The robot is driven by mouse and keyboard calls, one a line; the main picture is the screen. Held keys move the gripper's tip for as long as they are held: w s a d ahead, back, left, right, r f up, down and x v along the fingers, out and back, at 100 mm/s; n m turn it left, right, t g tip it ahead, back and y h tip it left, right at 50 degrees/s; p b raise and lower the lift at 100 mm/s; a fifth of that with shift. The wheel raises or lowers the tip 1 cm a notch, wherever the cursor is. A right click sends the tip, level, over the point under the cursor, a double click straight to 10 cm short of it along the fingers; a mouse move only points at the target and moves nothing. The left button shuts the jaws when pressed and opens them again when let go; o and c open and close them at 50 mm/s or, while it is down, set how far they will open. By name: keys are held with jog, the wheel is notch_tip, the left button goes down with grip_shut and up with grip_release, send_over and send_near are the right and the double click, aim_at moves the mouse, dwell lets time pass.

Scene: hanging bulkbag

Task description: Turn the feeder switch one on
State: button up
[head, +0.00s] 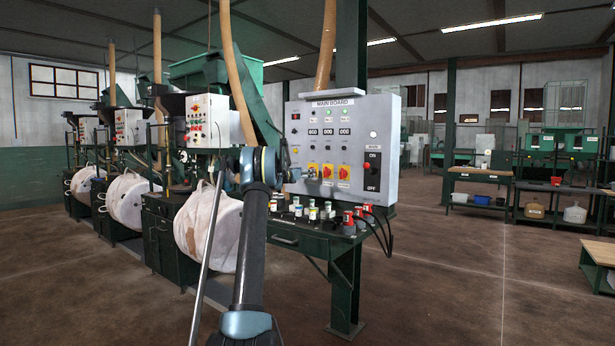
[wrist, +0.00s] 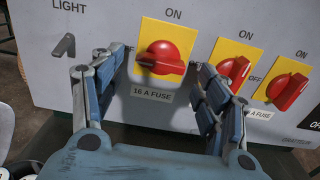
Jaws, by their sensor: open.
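A row of three red rotary switches on yellow plates is on the grey main board (head: 335,110). In the wrist view the leftmost switch (wrist: 163,57) has "ON" above and "16 A FUSE" below; its grip lies roughly level. The middle switch (wrist: 234,70) and right switch (wrist: 289,90) lie to its right. No feeder name is readable. My gripper (wrist: 162,64) is open, its two fingers on either side of the leftmost switch, with visible gaps. I cannot tell its exact distance from the board. In the head view my gripper (head: 303,172) partly hides that switch.
A small lever (wrist: 64,46) under "LIGHT" is left of my left finger. A large red main switch (head: 372,170) is on the board's right. Below are a green bench (head: 290,240), red plugs (head: 348,222) and cables. Open floor lies to the right.

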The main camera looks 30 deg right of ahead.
jog(key=shift+x, duration=1.55)
jog(key=shift+r, duration=0.1)
jog(key=c, duration=1.1)
jog(key=shift+o, duration=0.2)
jog(key=shift+a, duration=0.1)
